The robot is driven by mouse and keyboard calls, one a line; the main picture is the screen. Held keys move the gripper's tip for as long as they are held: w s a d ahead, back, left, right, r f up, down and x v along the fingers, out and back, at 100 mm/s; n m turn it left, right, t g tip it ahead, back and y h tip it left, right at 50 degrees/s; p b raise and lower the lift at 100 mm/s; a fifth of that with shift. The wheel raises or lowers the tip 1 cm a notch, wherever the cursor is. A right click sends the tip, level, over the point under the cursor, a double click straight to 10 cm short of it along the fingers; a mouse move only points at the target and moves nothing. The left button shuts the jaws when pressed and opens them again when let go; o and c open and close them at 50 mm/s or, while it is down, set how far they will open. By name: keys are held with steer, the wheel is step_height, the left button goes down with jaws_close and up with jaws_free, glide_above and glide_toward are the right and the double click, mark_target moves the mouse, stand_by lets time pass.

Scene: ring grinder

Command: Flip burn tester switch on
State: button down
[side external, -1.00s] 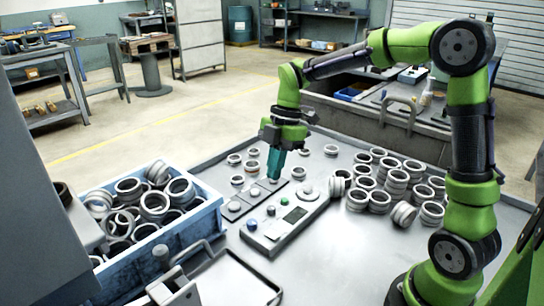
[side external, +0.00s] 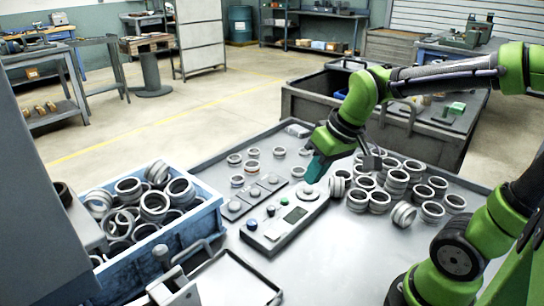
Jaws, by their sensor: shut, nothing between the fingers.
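A grey control box (side external: 267,238), which looks like the burn tester, lies on the metal table. It has a small display (side external: 295,215), a green button (side external: 283,203), a dark knob (side external: 270,210) and a pale round disc (side external: 308,194) at its far end. I cannot tell which control is the switch or how it is set. My gripper (side external: 312,178), with teal fingers, is shut and empty. It is tilted down to the left, near the disc end of the box. Whether it touches anything is unclear.
A narrow panel with round knobs (side external: 235,206) lies left of the box. A blue crate of rings (side external: 180,232) is at the left. The table's front right (side external: 350,255) is clear.

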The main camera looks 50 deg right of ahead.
steer(key=s+a+r+m+t, duration=0.1)
steer(key=s+r+m+t, duration=0.1)
steer(key=s, duration=0.3)
steer(key=n+g+h, duration=0.1)
steer(key=n+g, duration=0.3)
glide_toward(275, 234)
steer(key=x, duration=0.5)
steer(key=shift+w+a+f, duration=0.1)
steer(key=shift+a+f, duration=0.1)
steer(key=shift+f, duration=0.4)
